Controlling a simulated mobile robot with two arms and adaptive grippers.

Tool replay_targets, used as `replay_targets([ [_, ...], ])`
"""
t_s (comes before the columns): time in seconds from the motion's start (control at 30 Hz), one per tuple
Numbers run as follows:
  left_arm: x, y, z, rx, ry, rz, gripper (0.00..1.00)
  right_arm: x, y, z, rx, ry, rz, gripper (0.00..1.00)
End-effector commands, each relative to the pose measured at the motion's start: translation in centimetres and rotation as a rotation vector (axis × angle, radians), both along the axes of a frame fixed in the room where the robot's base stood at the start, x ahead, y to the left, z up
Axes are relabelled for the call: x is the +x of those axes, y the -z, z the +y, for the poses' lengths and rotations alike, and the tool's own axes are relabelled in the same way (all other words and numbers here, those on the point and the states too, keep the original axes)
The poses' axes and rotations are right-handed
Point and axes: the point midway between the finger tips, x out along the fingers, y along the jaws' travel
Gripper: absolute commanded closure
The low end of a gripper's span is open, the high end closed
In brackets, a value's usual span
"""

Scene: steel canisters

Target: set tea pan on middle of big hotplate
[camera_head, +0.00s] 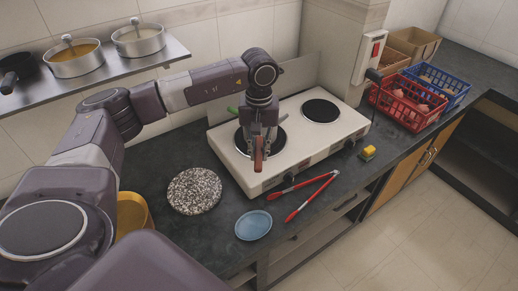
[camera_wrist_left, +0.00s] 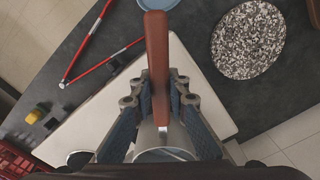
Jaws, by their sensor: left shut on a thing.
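My left gripper (camera_head: 262,133) is shut on the brown handle (camera_head: 259,155) of the tea pan, over the left part of the cooker. In the left wrist view the handle (camera_wrist_left: 157,60) runs between the two fingers, and part of the steel pan (camera_wrist_left: 150,148) shows at the bottom. The pan's body is mostly hidden behind the gripper in the head view. The left black hotplate (camera_head: 279,142), which looks the larger, is partly covered by the gripper. I cannot tell whether the pan touches it. My right gripper is not in view.
The white cooker (camera_head: 295,150) has a second hotplate (camera_head: 321,110), bare. Red tongs (camera_head: 303,194), a blue plate (camera_head: 253,225), a speckled round board (camera_head: 194,191) and a yellow sponge (camera_head: 368,152) lie in front. Red (camera_head: 408,101) and blue (camera_head: 440,85) baskets stand right. A shelf with pots (camera_head: 75,60) is upper left.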

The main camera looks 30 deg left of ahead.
Motion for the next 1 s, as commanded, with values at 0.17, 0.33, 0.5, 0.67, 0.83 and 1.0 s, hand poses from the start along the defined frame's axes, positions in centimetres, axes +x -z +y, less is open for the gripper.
replay_targets([
  [0.17, 0.2, -0.1, 0.0, 0.000, 0.000, -0.007, 1.00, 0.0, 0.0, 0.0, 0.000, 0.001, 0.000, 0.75],
  [0.33, 0.0, 0.3, 0.0, 0.000, 0.001, -0.001, 0.84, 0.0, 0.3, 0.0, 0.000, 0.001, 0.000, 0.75],
  [0.5, 0.0, 0.2, 0.0, 0.000, 0.001, -0.001, 0.68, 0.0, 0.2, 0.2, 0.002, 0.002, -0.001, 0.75],
  [0.67, 0.0, 0.2, 0.0, 0.000, 0.001, -0.001, 0.68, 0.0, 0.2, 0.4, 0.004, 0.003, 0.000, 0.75],
  [0.83, 0.1, -0.2, 0.0, -0.001, 0.001, -0.003, 0.68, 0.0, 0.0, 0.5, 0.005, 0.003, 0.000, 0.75],
  [1.0, 0.2, -2.4, -0.1, -0.001, 0.002, -0.008, 0.68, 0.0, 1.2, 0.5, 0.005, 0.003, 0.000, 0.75],
])
